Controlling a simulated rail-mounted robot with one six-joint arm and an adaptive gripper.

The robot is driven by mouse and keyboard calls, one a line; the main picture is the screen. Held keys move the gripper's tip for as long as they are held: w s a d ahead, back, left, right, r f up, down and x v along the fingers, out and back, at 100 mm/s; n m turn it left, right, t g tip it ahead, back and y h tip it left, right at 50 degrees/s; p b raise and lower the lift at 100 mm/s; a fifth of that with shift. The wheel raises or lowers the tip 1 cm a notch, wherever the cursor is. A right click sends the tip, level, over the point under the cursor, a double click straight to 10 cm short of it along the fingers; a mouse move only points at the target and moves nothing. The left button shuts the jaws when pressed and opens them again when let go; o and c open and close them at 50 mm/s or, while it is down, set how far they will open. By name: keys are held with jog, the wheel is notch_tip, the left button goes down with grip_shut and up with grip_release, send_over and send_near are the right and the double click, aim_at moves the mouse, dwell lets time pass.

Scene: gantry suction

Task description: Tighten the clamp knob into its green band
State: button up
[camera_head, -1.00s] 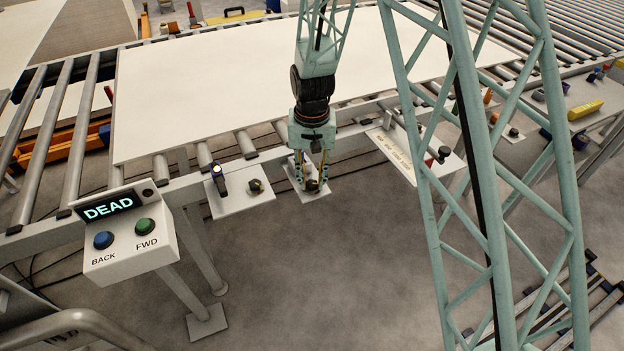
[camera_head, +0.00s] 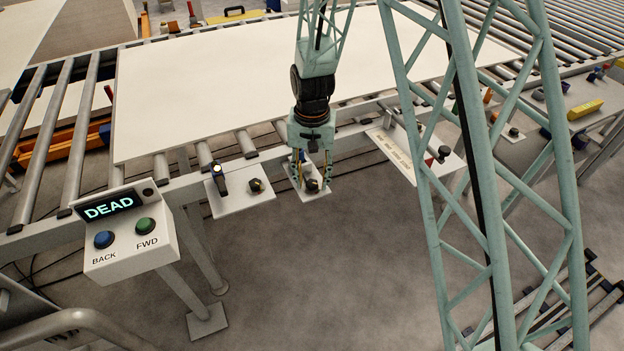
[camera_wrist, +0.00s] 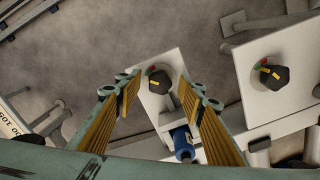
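A dark round knob (camera_wrist: 160,82) with a yellow pointer mark sits on a small white plate (camera_wrist: 160,46). A red and green band shows at its edge; I cannot tell exactly where the pointer stands against the green. In the head view the same knob (camera_head: 312,185) is below my gripper (camera_head: 312,179). My gripper (camera_wrist: 160,92) is open, its yellow-padded fingers on both sides of the knob in the picture, apart from it. A blue-ended part (camera_wrist: 182,143) on the same plate shows between the fingers.
A control box (camera_head: 128,237) reading DEAD stands at front left. A large white sheet (camera_head: 230,90) lies on the rollers. A labelled plate (camera_head: 391,153) is to the right.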

aim_at(312, 183)
jog(key=shift+r, duration=0.1)
notch_tip(312, 183, up, 12)
dwell(1.0)
jog(key=r+p, duration=0.1)
jog(key=p, duration=0.4)
jog(key=shift+w+p, duration=0.1)
jog(key=shift+p, duration=0.3)
jog(key=p, duration=0.6)
jog(key=shift+r, duration=0.4)
jog(key=shift+f, duration=0.25)
jog(key=shift+f, duration=6.75)
